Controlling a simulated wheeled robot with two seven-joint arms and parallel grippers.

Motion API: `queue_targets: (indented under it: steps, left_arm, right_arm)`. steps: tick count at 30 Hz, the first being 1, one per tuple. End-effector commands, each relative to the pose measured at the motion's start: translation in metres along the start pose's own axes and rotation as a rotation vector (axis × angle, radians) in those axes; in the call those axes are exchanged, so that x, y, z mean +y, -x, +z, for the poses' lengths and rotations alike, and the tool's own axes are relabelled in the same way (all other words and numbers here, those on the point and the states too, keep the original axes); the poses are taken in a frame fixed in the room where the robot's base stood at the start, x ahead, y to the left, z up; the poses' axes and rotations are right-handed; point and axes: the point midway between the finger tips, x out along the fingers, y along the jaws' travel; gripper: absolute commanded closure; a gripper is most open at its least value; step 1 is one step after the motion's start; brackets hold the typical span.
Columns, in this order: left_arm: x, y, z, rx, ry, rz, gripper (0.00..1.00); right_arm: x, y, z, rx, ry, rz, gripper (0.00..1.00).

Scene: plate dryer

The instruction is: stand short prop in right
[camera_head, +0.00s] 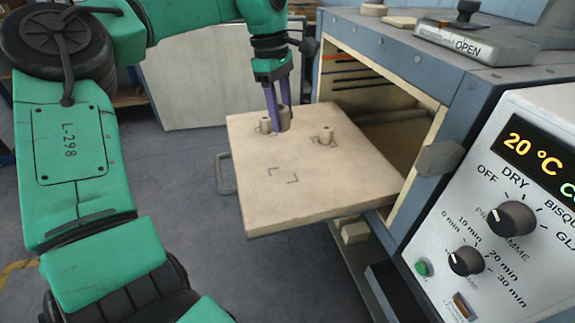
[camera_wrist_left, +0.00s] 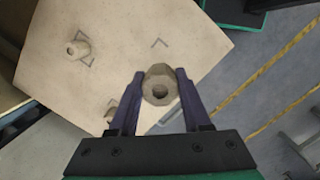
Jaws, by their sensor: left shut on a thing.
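My left gripper (camera_head: 278,102) points down over the far edge of a pale kiln shelf (camera_head: 325,190). Its purple fingers are shut on a tan prop (camera_head: 285,119), which shows end-on between the fingertips in the left wrist view (camera_wrist_left: 160,86). I cannot tell whether it touches the shelf. A short prop (camera_head: 265,126) stands just left of it, partly hidden by a finger in the wrist view (camera_wrist_left: 110,114). Another short prop (camera_head: 326,136) stands upright at corner marks to the right. My right gripper is not in view.
Empty corner marks (camera_head: 283,176) lie on the clear front part of the shelf. The shelf juts out of the open dryer (camera_head: 385,100). A control panel (camera_head: 500,215) stands at the right. A handle (camera_head: 224,174) sticks out left of the shelf.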

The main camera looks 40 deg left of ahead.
Motion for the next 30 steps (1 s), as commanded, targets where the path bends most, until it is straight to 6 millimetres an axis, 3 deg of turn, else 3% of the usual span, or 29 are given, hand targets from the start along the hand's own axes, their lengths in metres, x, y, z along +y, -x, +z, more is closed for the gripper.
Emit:
queue_targets:
  steps: [3, 5, 16, 27, 28, 30]
  left_arm:
    - [-0.001, -0.042, -0.006, -0.003, 0.000, -0.006, 1.00]
    - [-0.001, -0.061, -0.009, -0.002, 0.000, -0.005, 1.00]
    - [-0.001, -0.133, -0.020, 0.000, 0.000, -0.004, 1.00]
    - [0.000, -0.145, -0.022, 0.000, 0.000, 0.000, 1.00]
    - [0.000, -0.144, -0.022, 0.000, 0.000, 0.000, 0.41]
    - [0.000, -0.143, -0.022, 0.000, 0.000, 0.000, 0.22]
  right_arm:
    - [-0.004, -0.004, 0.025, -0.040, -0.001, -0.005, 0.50]
    - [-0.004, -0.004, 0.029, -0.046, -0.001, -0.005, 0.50]
    - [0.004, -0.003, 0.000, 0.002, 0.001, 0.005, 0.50]
    - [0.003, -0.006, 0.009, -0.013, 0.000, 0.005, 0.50]
    - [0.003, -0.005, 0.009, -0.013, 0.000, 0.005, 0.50]
    - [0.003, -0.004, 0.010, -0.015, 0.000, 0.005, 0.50]
